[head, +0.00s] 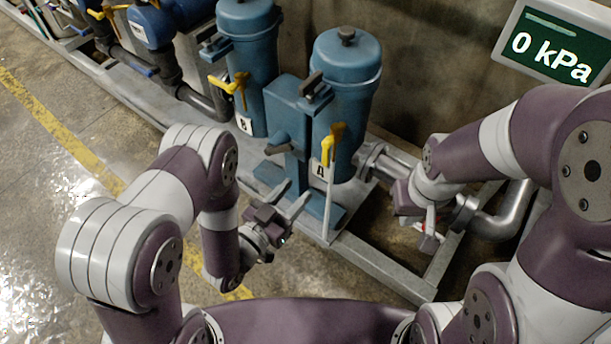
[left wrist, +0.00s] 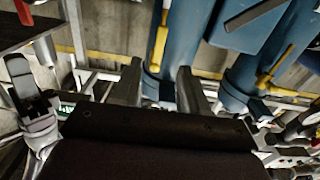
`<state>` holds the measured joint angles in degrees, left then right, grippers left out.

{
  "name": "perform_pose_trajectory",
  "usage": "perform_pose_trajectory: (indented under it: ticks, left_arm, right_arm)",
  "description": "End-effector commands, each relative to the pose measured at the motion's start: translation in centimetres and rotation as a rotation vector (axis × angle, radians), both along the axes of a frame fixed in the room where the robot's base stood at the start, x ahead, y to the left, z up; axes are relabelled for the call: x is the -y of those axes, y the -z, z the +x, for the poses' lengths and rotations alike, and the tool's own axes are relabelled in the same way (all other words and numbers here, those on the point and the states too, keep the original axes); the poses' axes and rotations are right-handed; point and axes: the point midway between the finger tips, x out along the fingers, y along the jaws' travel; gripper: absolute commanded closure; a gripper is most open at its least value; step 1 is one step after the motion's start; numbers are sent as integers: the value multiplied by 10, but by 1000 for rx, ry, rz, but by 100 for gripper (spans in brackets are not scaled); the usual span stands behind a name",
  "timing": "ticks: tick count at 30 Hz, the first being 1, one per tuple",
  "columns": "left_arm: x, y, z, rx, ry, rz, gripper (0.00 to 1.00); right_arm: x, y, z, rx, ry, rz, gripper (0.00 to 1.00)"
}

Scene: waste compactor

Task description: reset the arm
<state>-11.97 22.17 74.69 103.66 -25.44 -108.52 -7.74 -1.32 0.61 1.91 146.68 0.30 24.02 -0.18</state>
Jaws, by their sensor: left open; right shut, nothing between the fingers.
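My left gripper (head: 296,198) is open and empty, in front of the blue filter housing marked A (head: 345,85). In the left wrist view its two grey fingers (left wrist: 160,88) stand apart with nothing between them, and blue housings with yellow handles lie beyond. I cannot tell whether the fingers touch anything. My right gripper (head: 430,238) is shut and empty, low beside the metal pipe to the right of housing A. Its fingertips are small and partly hidden in the head view.
Housing A has a long yellow-tipped lever (head: 331,165). Housing B (head: 249,60) stands behind left with a yellow handle (head: 237,88). A grey frame (head: 385,268) and metal pipe (head: 497,226) lie at right. A display (head: 555,45) reads 0 kPa. Floor at left is clear.

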Motion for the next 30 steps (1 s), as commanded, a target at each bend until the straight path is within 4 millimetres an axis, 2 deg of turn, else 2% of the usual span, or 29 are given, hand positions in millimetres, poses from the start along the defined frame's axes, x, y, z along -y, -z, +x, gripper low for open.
perform_pose_trajectory:
  ticks: [16,19,20,23,24,25,27,30]
  left_arm:
    - [-1,0,-2,-1,0,-2,56]
    - [0,16,-4,-67,8,38,56]
    - [-1,29,-6,-120,11,71,56]
    - [-14,86,-23,-414,4,257,56]
    - [-24,103,-27,-544,-13,344,56]
    - [-35,111,-30,-643,-34,408,56]
    - [-62,115,-38,-853,-96,526,56]
    - [-95,96,-56,-1108,-192,626,56]
  right_arm:
    - [0,0,0,0,0,0,100]
    - [0,0,0,0,0,0,100]
    - [0,0,0,0,0,0,100]
    - [0,0,0,0,0,0,100]
    - [0,0,0,0,0,0,100]
    - [0,0,0,0,0,0,100]
    - [0,0,0,0,0,0,100]
    - [0,0,0,0,0,0,100]
